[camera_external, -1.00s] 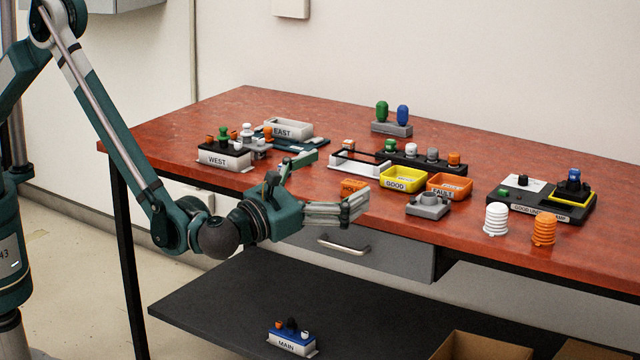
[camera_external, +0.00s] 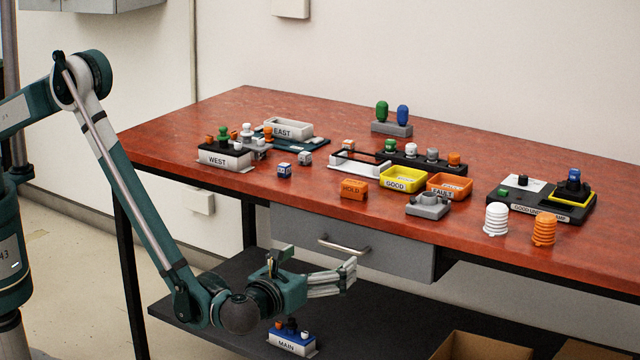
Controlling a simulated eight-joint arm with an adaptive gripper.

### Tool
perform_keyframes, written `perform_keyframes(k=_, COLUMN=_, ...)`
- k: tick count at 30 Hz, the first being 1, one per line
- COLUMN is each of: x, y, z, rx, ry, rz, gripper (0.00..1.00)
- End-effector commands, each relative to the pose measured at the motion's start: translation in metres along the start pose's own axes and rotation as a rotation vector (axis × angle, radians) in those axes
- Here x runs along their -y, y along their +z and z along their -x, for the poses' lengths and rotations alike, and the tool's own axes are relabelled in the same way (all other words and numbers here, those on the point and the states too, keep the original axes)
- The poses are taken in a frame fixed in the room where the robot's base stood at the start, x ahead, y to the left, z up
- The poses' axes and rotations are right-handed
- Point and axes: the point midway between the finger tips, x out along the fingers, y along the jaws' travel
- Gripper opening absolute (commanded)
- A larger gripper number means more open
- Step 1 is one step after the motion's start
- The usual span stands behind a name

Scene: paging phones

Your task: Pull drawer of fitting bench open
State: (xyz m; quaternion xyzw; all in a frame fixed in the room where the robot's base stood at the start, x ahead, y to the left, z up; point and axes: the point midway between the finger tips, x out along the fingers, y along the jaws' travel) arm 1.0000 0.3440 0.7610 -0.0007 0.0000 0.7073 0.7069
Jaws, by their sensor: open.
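The fitting bench (camera_external: 200,123) has a red-brown top. A grey drawer (camera_external: 390,258) hangs under its front edge, with a silver bar handle (camera_external: 343,246) across its front. The drawer looks shut. My gripper (camera_external: 322,268) is open and empty. In the picture it is just below the handle, in front of the bench and above the lower shelf. Its fingers point right. The handle is in plain view and no finger appears to touch it.
A black lower shelf (camera_external: 400,305) holds a MAIN block (camera_external: 292,341) below my gripper. Cardboard boxes (camera_external: 485,346) stand at the lower right. On the top near the front edge are an orange HOLD block (camera_external: 354,188), yellow GOOD tray (camera_external: 402,180) and orange FAULT tray (camera_external: 449,187).

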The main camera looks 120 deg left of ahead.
Motion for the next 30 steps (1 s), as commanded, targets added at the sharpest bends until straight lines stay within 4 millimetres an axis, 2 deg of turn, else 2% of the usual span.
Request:
perform_keyframes(k=8, x=0.0, y=0.0, z=-0.002, rx=0.001, ry=0.0, rz=-0.001, gripper=0.96)
perform_keyframes(k=13, x=0.0, y=0.0, z=-0.01, rx=0.001, ry=0.0, rz=-0.001, gripper=0.96)
perform_keyframes(k=30, x=0.0, y=0.0, z=-0.07, rx=0.001, ry=0.0, rz=-0.001, gripper=0.96)
